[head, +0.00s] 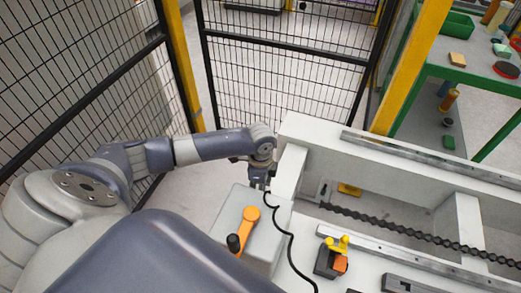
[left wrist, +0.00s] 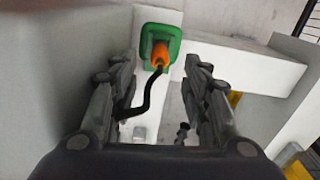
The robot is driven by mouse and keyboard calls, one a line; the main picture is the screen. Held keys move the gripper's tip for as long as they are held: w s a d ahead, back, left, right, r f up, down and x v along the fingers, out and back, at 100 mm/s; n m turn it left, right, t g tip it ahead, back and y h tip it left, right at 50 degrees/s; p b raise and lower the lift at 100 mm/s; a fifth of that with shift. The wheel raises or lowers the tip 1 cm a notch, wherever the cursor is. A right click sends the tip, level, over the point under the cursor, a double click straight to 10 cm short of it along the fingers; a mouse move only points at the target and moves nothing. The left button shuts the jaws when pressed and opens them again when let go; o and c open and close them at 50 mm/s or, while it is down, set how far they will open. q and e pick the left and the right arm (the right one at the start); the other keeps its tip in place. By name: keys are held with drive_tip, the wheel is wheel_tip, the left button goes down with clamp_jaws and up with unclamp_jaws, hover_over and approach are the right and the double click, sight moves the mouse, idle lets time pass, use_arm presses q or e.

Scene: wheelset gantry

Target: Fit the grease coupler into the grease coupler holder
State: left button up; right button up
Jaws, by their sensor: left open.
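In the left wrist view the grease coupler (left wrist: 160,55) is an orange plug with a black hose (left wrist: 150,95) curving down from it. It sits against the green square piece (left wrist: 176,43), which looks like the grease coupler holder, on a pale wall. How deeply it is seated cannot be told. My left gripper (left wrist: 157,66) is open, its fingers on either side of the coupler with gaps. In the head view my left gripper (head: 261,184) points down beside the grey box; coupler and green piece are hidden there. My right gripper is not in view.
A grey box (head: 262,243) with an orange lever (head: 249,214) stands close by my left gripper. The white gantry frame (head: 400,165) with a dark chain (head: 400,229) lies to the right. A dark block with yellow and orange parts (head: 332,258) sits on it. Mesh fencing (head: 285,65) stands behind.

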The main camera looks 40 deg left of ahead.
use_arm(q)
wheel_tip(320, 180, down, 6)
drive_tip(key=shift+f+b, duration=0.2)
drive_tip(key=shift+b, duration=0.1)
clamp_jaws()
